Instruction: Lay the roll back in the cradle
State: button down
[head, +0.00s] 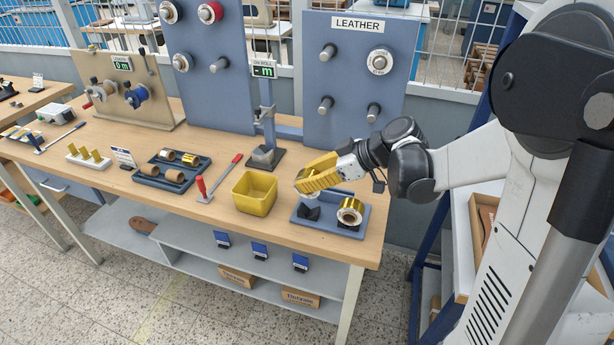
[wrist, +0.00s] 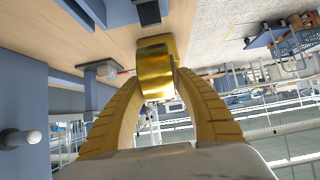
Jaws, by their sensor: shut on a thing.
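My gripper (head: 306,181) is shut on a shiny gold roll (wrist: 156,66), which sits between the two yellow fingers in the wrist view. In the head view the fingers partly hide this roll. The gripper is above the left part of a blue-grey cradle base (head: 328,224) near the table's right end, with a visible gap below. A black support block (head: 308,213) on the base's left side is bare. Another gold foil roll (head: 350,211) rests on the base's right side, its end facing up.
A yellow bin (head: 255,192) stands just left of the cradle base. A red-handled tool (head: 219,177) and a dark tray (head: 171,178) with several small rolls lie further left. The blue LEATHER panel (head: 352,75) with pegs rises behind. The table's front edge is close.

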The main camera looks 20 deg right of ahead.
aim_at(307, 195)
jog(key=shift+f+b, duration=2.15)
jog(key=shift+f, duration=0.65)
jog(key=c, duration=0.9)
grip_release()
jog(key=shift+o, duration=0.2)
